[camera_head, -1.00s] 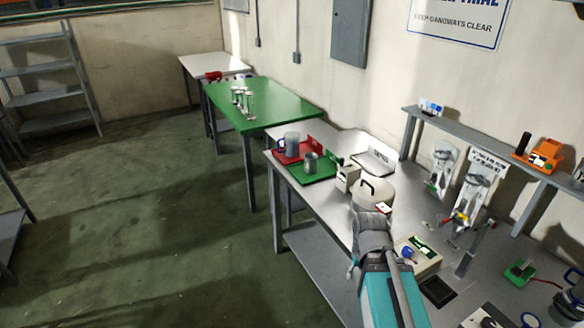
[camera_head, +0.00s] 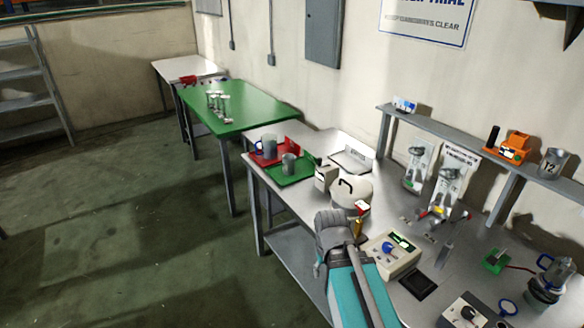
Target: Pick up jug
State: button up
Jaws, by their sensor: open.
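A grey, see-through jug with a blue handle (camera_head: 268,147) stands upright on the red tray (camera_head: 257,160) at the far left end of the grey workbench. Another clear vessel with a blue handle (camera_head: 556,271) sits on a dark round base at the right edge. I cannot tell for sure which one is the jug. My gripper (camera_head: 334,228) is over the bench's front edge, apart from all of these. It is open, seen from behind, with its fingertips mostly hidden.
A white rounded container with a black handle (camera_head: 352,191) stands just beyond my gripper. A control box with a blue knob (camera_head: 390,257) lies to its right. A raised shelf (camera_head: 440,126) runs along the wall. A green table (camera_head: 245,108) stands farther back. The floor at left is clear.

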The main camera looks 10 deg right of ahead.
aim_at(266, 148)
jog(key=k, duration=0.65)
jog(key=u, duration=0.3)
jog(key=i, duration=0.6)
jog(key=u, duration=0.85)
jog(key=i, duration=1.6)
jog(key=z, duration=0.5)
jog(key=i, duration=0.55)
jog(key=z, duration=0.6)
